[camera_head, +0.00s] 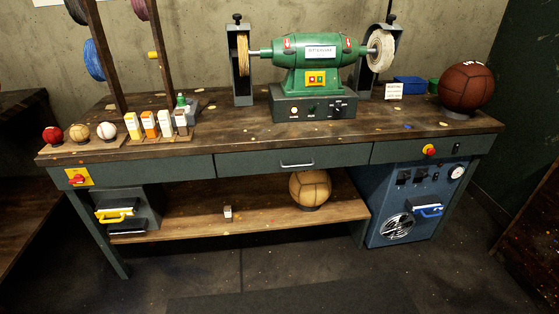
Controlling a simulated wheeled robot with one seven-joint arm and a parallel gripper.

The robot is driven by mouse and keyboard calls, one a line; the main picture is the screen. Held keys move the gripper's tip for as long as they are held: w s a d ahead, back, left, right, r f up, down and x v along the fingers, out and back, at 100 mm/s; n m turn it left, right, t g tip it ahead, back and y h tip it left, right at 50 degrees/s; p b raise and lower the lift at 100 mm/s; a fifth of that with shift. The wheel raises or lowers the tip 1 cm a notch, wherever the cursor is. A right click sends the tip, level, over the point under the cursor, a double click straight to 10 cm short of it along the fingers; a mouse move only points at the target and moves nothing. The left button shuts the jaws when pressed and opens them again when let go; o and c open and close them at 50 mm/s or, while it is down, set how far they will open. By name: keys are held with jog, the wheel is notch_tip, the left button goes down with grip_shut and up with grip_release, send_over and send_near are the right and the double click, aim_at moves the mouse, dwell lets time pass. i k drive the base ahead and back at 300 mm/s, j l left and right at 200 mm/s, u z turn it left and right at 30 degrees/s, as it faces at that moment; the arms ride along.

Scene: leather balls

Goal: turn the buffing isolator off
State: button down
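Two red-on-yellow rotary switches show on the bench front. One is a red knob on a square yellow plate (77,178) at the left end. The other is a red knob on a round yellow base (429,150) at the right end, above the blue cabinet. I cannot tell which is the buffing isolator, and their knob positions are too small to read. The green buffing machine (317,68) stands on the bench top with a yellowish wheel (243,55) at left and a white wheel (381,50) at right. My gripper is not in view.
The wooden bench (225,135) has a drawer (295,161) with a handle. Small balls, bottles and a large brown ball (466,87) stand on top. A tan ball (310,188) sits on the lower shelf. The blue cabinet (405,205) is below right. Floor in front is clear.

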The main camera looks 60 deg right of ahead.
aim_at(78, 178)
jog(key=i+j+z, duration=0.1)
jog(key=i+j, duration=0.65)
jog(key=i+j+z, duration=0.15)
jog(key=i+j, duration=0.6)
jog(key=j, duration=0.15)
jog(key=i+j+z, duration=0.15)
jog(key=i+j, duration=0.5)
jog(key=j, duration=0.3)
jog(key=l+z, duration=0.05)
